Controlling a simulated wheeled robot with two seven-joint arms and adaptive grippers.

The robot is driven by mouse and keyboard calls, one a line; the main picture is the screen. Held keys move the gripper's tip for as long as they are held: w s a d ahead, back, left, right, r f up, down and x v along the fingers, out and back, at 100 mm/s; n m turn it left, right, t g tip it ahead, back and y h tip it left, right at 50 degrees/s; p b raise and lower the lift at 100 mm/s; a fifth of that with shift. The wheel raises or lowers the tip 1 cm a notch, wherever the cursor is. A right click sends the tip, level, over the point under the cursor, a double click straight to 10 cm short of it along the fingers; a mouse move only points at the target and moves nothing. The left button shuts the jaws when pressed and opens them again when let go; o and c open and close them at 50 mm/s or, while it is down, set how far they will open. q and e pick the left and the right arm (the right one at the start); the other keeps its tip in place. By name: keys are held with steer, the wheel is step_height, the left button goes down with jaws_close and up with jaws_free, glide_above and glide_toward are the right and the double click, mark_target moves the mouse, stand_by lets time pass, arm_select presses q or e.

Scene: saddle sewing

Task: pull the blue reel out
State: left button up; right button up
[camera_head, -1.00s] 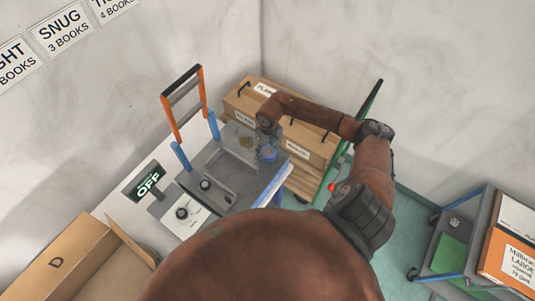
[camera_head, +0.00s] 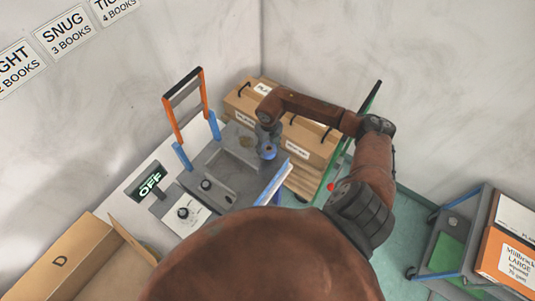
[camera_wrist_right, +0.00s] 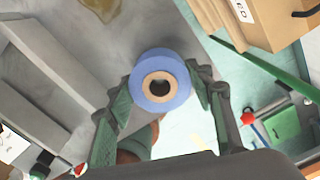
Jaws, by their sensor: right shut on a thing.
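The blue reel (camera_wrist_right: 178,70) shows large in the right wrist view, with a tan core and a dark centre hole. My right gripper (camera_wrist_right: 170,88) has a finger on each side of it and is shut on it. In the head view the blue reel (camera_head: 267,152) is small, below the fingers of my right gripper (camera_head: 267,138), above the grey bench top (camera_head: 207,160). I cannot tell how far the reel is from the surface. My left gripper is not in view.
An orange-handled frame with blue posts (camera_head: 183,105) stands at the bench's back left. A blue rail (camera_head: 274,184) runs at its right. Cardboard boxes (camera_head: 312,142) stand behind. An OFF display (camera_head: 147,181) and dial panel (camera_head: 183,213) are at the front left. A cart (camera_head: 450,245) stands at right.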

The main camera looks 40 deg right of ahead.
steer(key=shift+r+p, duration=0.7)
steer(key=shift+r, duration=0.7)
steer(key=shift+r, duration=0.2)
steer(key=shift+r+p, duration=1.15)
steer(key=shift+r, duration=0.9)
